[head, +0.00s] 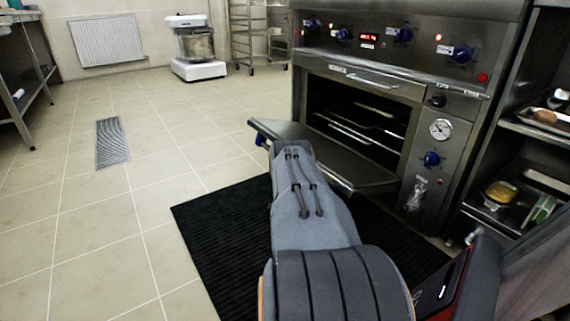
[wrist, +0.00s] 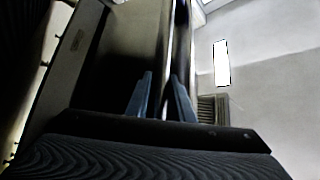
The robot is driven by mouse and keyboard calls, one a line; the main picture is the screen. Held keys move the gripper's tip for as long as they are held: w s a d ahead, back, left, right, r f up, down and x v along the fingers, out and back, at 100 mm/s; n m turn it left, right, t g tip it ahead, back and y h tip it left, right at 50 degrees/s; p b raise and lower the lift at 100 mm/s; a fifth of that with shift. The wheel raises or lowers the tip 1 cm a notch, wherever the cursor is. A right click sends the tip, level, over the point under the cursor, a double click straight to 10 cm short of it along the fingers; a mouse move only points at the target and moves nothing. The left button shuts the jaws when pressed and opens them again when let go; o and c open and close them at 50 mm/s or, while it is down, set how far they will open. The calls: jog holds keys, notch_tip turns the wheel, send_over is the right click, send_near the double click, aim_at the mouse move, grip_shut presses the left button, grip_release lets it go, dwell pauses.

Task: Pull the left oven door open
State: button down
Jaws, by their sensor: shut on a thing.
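The left oven door (head: 350,168) is folded down, open and nearly flat, at the front of the steel oven. The dark oven cavity (head: 355,112) shows its racks. My arm reaches over the door from the front and hides part of it. A blue bit of my gripper (head: 261,140) shows at the door's outer left edge. In the wrist view my gripper's two blue fingers (wrist: 163,98) stand close on both sides of a narrow bar, which seems to be the door handle. The gripper is shut on it. Most of the handle is hidden in the head view.
A black ribbed mat (head: 220,225) lies on the tiled floor below the door. The oven's control column with a gauge (head: 440,129) stands right of the cavity. A shelf rack (head: 520,170) is at the far right. The floor at left is clear around a drain grate (head: 111,141).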

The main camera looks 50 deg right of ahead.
jog(key=shift+s+d+r, duration=0.2)
jog(key=shift+s+d, duration=0.1)
jog(key=shift+d, duration=0.15)
jog(key=c, duration=1.8)
grip_release()
jog(key=shift+d, duration=0.1)
jog(key=shift+o, duration=1.2)
jog(key=shift+s+d+g, duration=0.15)
jog(key=shift+s+g, duration=0.05)
jog(key=shift+g, duration=0.1)
jog(key=shift+w+a+f, duration=0.1)
jog(key=shift+w+a, duration=0.25)
jog(key=shift+a, duration=0.2)
jog(key=p+v, duration=0.3)
jog(key=v, duration=0.4)
jog(key=shift+s+f, duration=0.2)
jog(key=shift+f, duration=0.05)
jog(key=shift+a, duration=0.1)
jog(key=shift+s, duration=0.1)
